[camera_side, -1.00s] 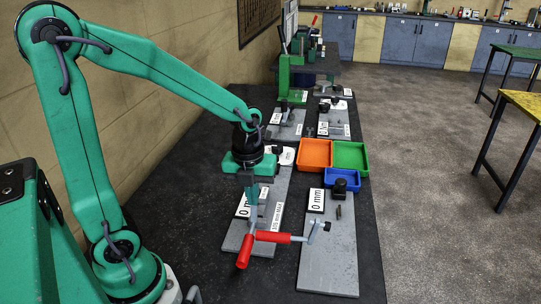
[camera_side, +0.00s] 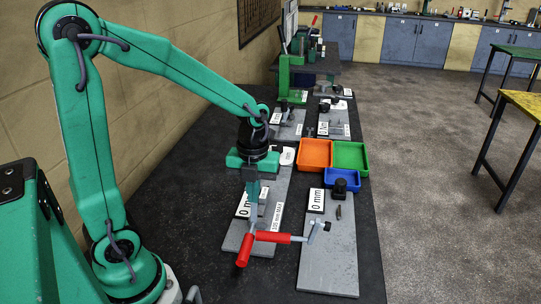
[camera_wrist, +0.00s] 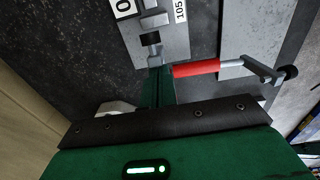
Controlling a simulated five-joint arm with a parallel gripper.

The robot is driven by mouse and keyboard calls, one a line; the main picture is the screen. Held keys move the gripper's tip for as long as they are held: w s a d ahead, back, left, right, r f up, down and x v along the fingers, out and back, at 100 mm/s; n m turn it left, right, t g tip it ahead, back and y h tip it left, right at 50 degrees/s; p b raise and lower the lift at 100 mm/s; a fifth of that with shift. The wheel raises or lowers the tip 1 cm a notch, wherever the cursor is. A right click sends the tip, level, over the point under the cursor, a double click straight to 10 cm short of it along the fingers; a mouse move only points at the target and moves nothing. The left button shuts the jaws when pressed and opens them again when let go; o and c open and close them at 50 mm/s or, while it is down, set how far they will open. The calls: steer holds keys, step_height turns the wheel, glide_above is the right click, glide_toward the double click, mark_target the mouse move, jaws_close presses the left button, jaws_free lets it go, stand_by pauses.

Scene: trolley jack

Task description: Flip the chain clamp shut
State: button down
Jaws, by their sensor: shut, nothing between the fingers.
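The clamp with red handles stands at the near end of the left grey plate. One red handle (camera_side: 244,250) slopes down toward the camera; another red handle (camera_side: 273,237) lies about level, with a grey rod and dark tip reaching right toward the other plate. I cannot tell which part is the chain clamp's moving part. My gripper (camera_side: 252,222) points down, shut and empty, just above the handles' meeting point. In the wrist view the closed fingers (camera_wrist: 157,78) are beside the left end of one red handle (camera_wrist: 197,69); contact is unclear.
The left plate (camera_side: 267,205) carries "0 mm" and "105 mm MAX" labels. A right plate (camera_side: 328,265) holds a small black-topped part. Orange (camera_side: 315,153), green (camera_side: 350,156) and blue (camera_side: 342,179) trays stand behind. Bare dark bench lies left of the plates.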

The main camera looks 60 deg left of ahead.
steer(key=shift+w+a+f, duration=0.1)
steer(key=shift+w+a, duration=0.8)
steer(key=w+a+f, duration=0.3)
steer(key=shift+w+a, duration=0.2)
steer(key=shift+w+a+f, duration=0.25)
steer(key=shift+f, duration=0.3)
steer(key=shift+w+a+f, duration=0.25)
steer(key=shift+f, duration=0.3)
steer(key=shift+w+a+f, duration=0.25)
steer(key=shift+f, duration=0.3)
steer(key=shift+r, duration=0.1)
steer(key=w+a+r, duration=0.6)
steer(key=w+a, duration=0.1)
steer(key=shift+s+d+r, duration=0.1)
steer(key=shift+r, duration=0.05)
